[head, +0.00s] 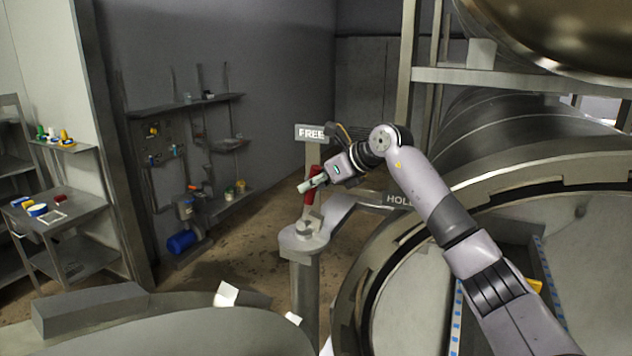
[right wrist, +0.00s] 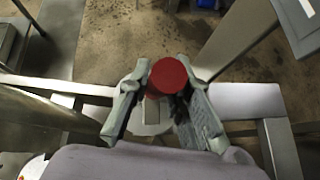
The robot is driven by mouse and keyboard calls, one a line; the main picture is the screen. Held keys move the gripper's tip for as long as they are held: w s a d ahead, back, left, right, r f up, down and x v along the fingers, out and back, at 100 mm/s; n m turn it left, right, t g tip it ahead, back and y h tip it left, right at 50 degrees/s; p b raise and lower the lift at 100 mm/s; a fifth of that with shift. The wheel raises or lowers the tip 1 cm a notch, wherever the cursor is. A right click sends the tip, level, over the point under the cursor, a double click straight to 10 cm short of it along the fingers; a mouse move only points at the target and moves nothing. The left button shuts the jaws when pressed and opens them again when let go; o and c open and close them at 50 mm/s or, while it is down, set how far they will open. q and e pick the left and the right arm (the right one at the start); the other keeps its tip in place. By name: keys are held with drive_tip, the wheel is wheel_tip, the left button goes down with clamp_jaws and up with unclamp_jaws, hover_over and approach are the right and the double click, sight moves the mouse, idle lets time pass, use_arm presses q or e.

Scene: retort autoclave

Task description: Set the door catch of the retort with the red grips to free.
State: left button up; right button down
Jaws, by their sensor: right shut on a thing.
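The door catch is a lever with a red grip (head: 309,197) on a grey post (head: 304,275) beside the open round retort (head: 372,270). The lever stands nearly upright, its grip below the plate marked FREE (head: 311,132). In the right wrist view the round red end of the grip (right wrist: 168,77) shows between the two fingers. My left gripper is out of view.
A large metal vessel (head: 560,30) hangs over the upper right, with a steel frame (head: 510,77) below it. Wall shelves (head: 185,105) and a small rack (head: 60,222) with coloured items stand at the left. The floor behind the post is clear.

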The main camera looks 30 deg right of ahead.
drive_tip(key=shift+w+a+r+g+h, duration=0.25)
drive_tip(key=shift+w+a+g+h, duration=0.05)
drive_tip(key=shift+w+a, duration=0.15)
drive_tip(key=shift+w, duration=0.05)
drive_tip(key=shift+w+a+g+h, duration=0.4)
drive_tip(key=shift+w+g+h, duration=0.1)
drive_tip(key=shift+g, duration=0.3)
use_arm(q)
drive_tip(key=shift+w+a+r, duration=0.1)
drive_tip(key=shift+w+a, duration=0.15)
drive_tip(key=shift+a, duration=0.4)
use_arm(e)
drive_tip(key=shift+f, duration=0.1)
drive_tip(key=c, duration=1.9)
unclamp_jaws()
drive_tip(key=o, duration=0.5)
drive_tip(key=shift+w+f, duration=0.1)
drive_tip(key=shift+w, duration=0.05)
drive_tip(key=shift+c, duration=0.2)
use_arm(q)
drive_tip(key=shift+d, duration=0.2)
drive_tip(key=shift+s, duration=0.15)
